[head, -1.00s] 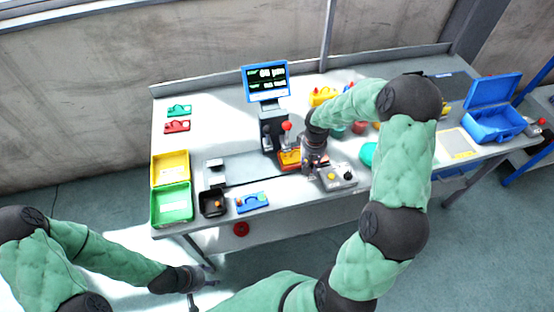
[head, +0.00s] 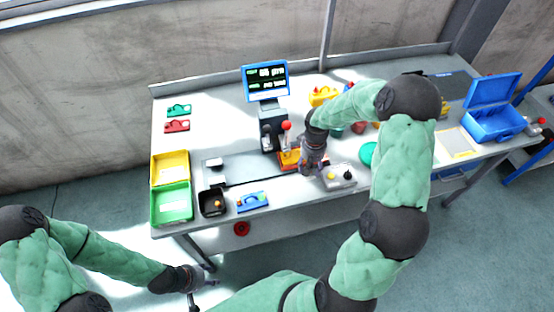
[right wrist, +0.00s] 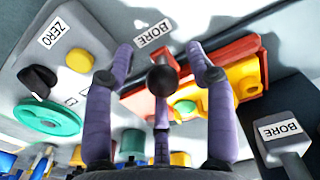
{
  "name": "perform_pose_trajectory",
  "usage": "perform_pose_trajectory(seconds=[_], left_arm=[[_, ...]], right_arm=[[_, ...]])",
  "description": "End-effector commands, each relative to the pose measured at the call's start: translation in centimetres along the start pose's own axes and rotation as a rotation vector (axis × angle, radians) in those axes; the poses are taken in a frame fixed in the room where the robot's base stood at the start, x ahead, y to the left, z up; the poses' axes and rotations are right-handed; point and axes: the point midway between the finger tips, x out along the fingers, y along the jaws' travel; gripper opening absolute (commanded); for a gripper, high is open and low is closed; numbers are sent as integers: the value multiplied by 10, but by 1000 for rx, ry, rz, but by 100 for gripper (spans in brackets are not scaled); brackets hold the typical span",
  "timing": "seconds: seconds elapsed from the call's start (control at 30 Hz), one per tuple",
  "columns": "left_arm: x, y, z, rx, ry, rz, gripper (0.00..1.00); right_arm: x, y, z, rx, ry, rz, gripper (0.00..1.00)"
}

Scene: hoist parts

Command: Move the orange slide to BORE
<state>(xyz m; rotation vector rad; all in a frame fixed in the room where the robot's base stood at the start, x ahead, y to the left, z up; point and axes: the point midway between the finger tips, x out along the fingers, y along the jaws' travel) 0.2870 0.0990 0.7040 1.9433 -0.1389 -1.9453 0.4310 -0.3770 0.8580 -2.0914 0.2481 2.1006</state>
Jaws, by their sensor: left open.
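The orange slide (head: 289,160) sits at the foot of the dark gauge stand (head: 269,130). In the right wrist view the slide (right wrist: 186,72) carries a yellow part (right wrist: 245,78), with a BORE label (right wrist: 153,33) on the surface beside it. My right gripper (head: 311,169) is at the slide's right end. In the right wrist view its purple fingers (right wrist: 161,62) are spread around a black ball knob (right wrist: 162,80), with gaps showing at the sides; whether any finger touches it is unclear. My left gripper (head: 203,291) is open and empty, in front of the table.
A grey box (head: 338,177) with a ZERO label stands close to the right gripper. Another BORE label is on a grey block (right wrist: 285,130). A blue-framed screen (head: 266,81) is behind. Yellow and green trays (head: 171,204) are left; an open blue case (head: 494,122) is right.

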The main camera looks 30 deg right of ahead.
Motion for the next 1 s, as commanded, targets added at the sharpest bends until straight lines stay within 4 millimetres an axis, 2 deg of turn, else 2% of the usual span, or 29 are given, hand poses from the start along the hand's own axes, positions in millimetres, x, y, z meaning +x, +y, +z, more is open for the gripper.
perform_pose_trajectory(seconds=[0.17, 0.63, 1.0], left_arm=[[-12, 4, 0, 0, 0, 0, 51], [-59, 21, 2, 0, 0, 0, 51], [-58, 21, 2, 0, 0, 0, 51]], right_arm=[[-16, -1, 1, -1, -3, -1, 51], [-89, 0, -1, 0, 4, 0, 51], [-92, 0, -1, 0, 4, 0, 51]])
